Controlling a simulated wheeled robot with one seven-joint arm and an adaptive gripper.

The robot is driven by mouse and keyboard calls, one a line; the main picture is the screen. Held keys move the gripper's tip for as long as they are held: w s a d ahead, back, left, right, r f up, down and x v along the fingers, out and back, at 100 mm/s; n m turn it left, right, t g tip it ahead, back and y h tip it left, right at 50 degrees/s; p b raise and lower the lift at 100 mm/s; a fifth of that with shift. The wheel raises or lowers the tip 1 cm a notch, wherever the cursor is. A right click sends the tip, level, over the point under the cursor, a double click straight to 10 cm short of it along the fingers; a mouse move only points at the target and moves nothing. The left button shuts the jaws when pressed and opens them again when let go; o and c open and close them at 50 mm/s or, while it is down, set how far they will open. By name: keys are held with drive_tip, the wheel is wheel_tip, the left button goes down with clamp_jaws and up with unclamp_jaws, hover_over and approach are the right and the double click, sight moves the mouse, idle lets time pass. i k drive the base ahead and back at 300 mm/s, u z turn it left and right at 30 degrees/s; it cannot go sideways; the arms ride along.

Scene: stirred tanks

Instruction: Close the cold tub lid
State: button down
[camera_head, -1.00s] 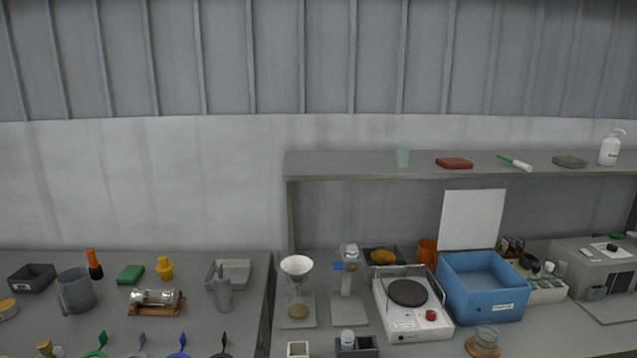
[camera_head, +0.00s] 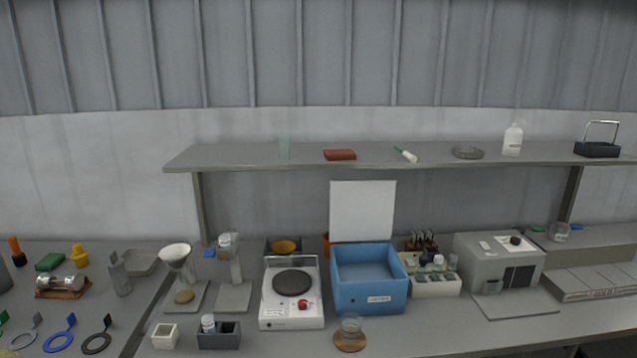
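The cold tub (camera_head: 369,295) is a blue open-topped box with a small white label on its front, standing on the bench in the middle of the head view. Its lid (camera_head: 362,211) is a flat white panel standing upright at the tub's back edge, so the tub is open. The inside of the tub looks pale blue, and I see nothing in it. My gripper is not in view.
A white hot plate (camera_head: 291,311) stands close left of the tub, and a bottle rack (camera_head: 436,286) close right. A glass on a round coaster (camera_head: 350,343) sits in front. A shelf (camera_head: 400,164) overhangs behind. A grey machine (camera_head: 497,265) stands farther right.

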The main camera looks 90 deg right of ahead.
sight(360, 210)
drive_tip(key=k, duration=1.6)
drive_tip(key=z, duration=0.85)
